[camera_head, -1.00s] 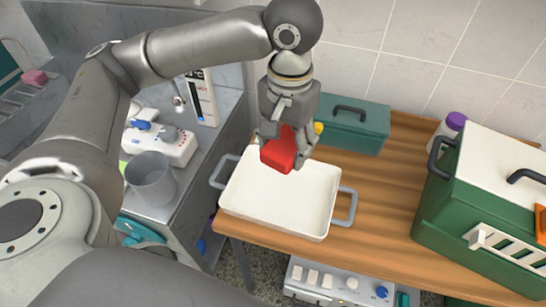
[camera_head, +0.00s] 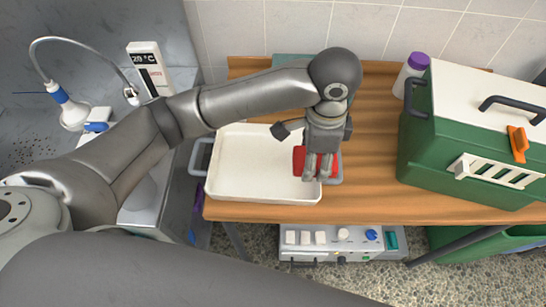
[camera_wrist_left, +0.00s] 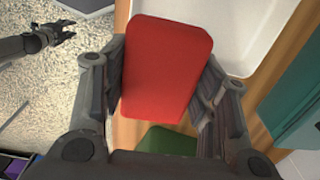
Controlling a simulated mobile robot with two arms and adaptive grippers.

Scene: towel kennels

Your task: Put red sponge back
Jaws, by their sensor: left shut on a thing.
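The red sponge (camera_head: 300,160) is held in my left gripper (camera_head: 318,172), which is shut on it. In the left wrist view the sponge (camera_wrist_left: 165,65) is a flat red block between the two fingers (camera_wrist_left: 160,95). In the head view the gripper hides its middle. Sponge and gripper appear over the right end of the white tray (camera_head: 245,170); I cannot tell their exact height. A dark gripper, apparently my right one (camera_wrist_left: 58,36), shows small at the upper left of the left wrist view. Its opening is too small to tell.
A green carrier with a white lid (camera_head: 480,140) stands on the right of the wooden table (camera_head: 375,150). A purple-capped bottle (camera_head: 411,72) stands behind it. A teal box (camera_head: 297,61) is partly hidden behind my arm. Table between tray and carrier is clear.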

